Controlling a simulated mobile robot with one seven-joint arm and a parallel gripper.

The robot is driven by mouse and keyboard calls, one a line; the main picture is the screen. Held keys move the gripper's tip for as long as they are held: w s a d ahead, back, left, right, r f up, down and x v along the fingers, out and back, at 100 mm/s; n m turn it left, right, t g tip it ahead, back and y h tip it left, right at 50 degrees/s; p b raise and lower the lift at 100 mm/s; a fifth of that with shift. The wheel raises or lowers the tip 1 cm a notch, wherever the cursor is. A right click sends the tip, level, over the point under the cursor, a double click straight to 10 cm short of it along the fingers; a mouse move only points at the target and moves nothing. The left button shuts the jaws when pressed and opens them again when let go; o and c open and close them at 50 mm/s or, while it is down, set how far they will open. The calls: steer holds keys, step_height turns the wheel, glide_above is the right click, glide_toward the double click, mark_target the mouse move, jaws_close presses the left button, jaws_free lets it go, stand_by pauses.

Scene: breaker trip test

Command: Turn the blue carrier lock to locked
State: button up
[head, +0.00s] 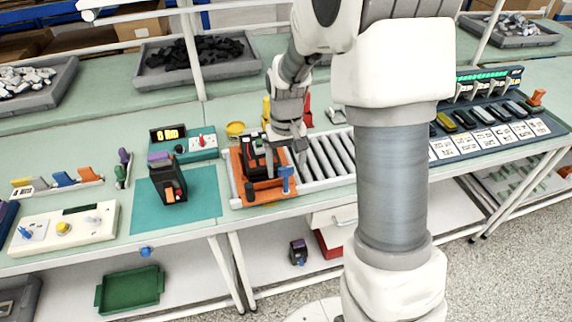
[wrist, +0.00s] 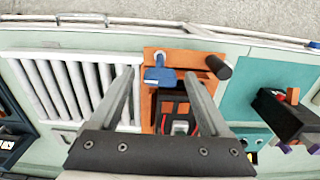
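The orange carrier (head: 239,187) sits at the left end of the roller track and holds a black breaker (head: 254,158). The blue carrier lock (head: 286,171) stands at the carrier's front right corner. In the wrist view the blue carrier lock (wrist: 160,76) shows as a blue bar and post on the orange plate (wrist: 189,58). My gripper (head: 293,146) is over the carrier's right side, close to the lock. In the wrist view my gripper (wrist: 159,62) is open, with its fingers either side of the lock and nothing held. I cannot tell whether the fingers touch it.
A black knob (wrist: 218,67) stands on the carrier beside the lock. The roller track (head: 325,157) runs right. Another black breaker (head: 167,182) stands on a teal mat (head: 203,197) to the left. A teal tester box (head: 190,145) is behind it.

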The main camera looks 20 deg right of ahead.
step_height(320, 180, up, 17)
steer(key=p, duration=0.1)
steer(key=shift+r, duration=0.2)
stand_by(0.4)
steer(key=s+r+t, duration=0.2)
steer(key=s+t, duration=0.3)
steer(key=s, duration=1.5)
steer(key=shift+s+a+r+t, duration=0.2)
steer(key=shift+a+r+t, duration=0.1)
steer(key=shift+r, duration=0.1)
